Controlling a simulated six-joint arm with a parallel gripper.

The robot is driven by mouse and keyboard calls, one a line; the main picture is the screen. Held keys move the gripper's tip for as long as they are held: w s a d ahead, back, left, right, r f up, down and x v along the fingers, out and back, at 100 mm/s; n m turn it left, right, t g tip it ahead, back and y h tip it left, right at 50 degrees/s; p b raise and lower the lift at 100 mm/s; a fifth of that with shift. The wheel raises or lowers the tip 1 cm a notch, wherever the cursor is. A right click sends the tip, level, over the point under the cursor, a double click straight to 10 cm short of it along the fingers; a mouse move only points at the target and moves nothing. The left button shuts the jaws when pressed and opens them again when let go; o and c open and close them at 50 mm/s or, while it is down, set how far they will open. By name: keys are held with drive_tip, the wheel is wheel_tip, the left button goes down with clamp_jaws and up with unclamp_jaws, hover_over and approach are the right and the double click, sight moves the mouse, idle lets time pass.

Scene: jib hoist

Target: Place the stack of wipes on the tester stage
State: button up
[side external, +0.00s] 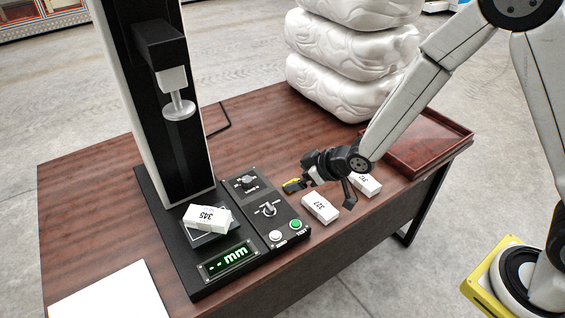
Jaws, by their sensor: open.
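A white block labelled 345 (208,217), which looks like a stack of wipes, lies on the dark tester stage (197,238) below the tester's round silver foot (179,109). There is a clear gap between the foot and the block. A similar white block labelled 327 (320,208) lies on the table right of the control panel. A third white block (366,185) lies behind it, its label hard to read. My gripper (321,187) is open and empty, above the table just behind the 327 block and right of the panel.
The tester's tall column (155,100) stands at left. Its control panel (266,212) has knobs and buttons, and a green display (229,260) reads "-- mm". A red-brown tray (428,143) is at right. Large white padded bundles (350,52) stand behind. A white sheet (110,297) lies front left.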

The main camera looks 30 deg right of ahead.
drive_tip(key=s+d+r+m+g+h, duration=0.1)
drive_tip(key=s+d+r+m+g, duration=0.1)
drive_tip(key=s+d, duration=0.4)
drive_tip(key=s+d+r+m+g+h, duration=0.2)
drive_tip(key=s+d, duration=0.4)
drive_tip(key=s, duration=0.5)
wheel_tip(320, 180, up, 2)
drive_tip(key=shift+s+m+g+h, duration=0.15)
drive_tip(key=shift+m+g+h, duration=0.15)
drive_tip(key=shift+m+g, duration=0.55)
